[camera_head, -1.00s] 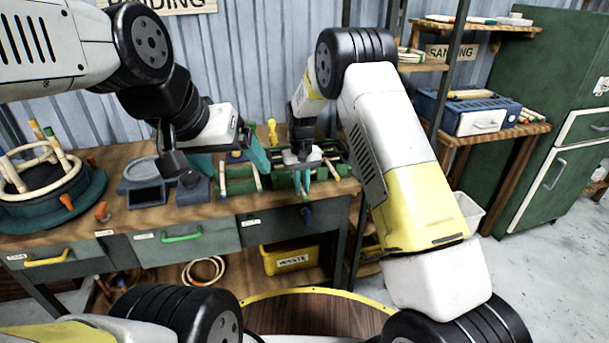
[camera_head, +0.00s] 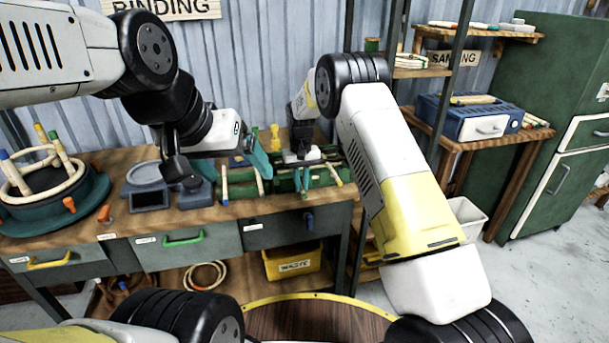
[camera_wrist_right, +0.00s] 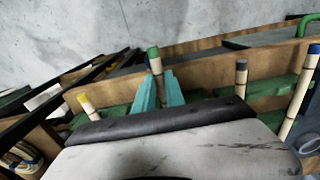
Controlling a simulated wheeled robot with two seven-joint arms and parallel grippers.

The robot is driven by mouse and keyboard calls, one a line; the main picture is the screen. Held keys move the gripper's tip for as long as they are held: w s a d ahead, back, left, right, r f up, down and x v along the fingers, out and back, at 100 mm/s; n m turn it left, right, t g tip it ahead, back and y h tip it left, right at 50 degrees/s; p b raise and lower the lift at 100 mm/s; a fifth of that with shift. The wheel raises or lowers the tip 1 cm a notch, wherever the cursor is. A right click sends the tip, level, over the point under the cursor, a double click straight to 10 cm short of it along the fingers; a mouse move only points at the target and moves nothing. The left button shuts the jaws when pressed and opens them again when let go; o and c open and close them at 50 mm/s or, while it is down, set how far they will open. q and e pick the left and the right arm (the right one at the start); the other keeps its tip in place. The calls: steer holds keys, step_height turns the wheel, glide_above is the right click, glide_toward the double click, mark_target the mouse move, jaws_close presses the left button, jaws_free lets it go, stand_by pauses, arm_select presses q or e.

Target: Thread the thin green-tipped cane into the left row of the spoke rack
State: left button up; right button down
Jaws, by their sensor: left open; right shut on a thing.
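The thin green-tipped cane (camera_wrist_right: 154,56) stands between the teal fingers of my right gripper (camera_wrist_right: 158,88), which is shut on it. Its lower part is hidden behind the gripper body. In the head view my right gripper (camera_head: 303,178) is low over the green-and-wood compartments (camera_head: 327,180) on the bench. I cannot tell which compartment belongs to the left row of the spoke rack. Whether the cane's lower end sits in a hole is hidden.
Yellow-tipped (camera_wrist_right: 85,103), grey-tipped (camera_wrist_right: 240,75) and blue-tipped (camera_wrist_right: 302,90) canes stand near my right gripper. A round green base (camera_head: 55,205) with a ring and upright canes is at the bench's left. A grey device (camera_head: 150,196) stands between. A yellow waste bin (camera_head: 292,262) is below.

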steer(key=shift+w+a, duration=0.2)
steer(key=shift+w, duration=0.5)
steer(key=shift+w+a, duration=0.25)
steer(key=shift+w, duration=0.5)
steer(key=shift+w+a, duration=0.2)
steer(key=shift+w, duration=0.5)
steer(key=shift+f, duration=0.25)
steer(key=c, duration=1.3)
jaws_free()
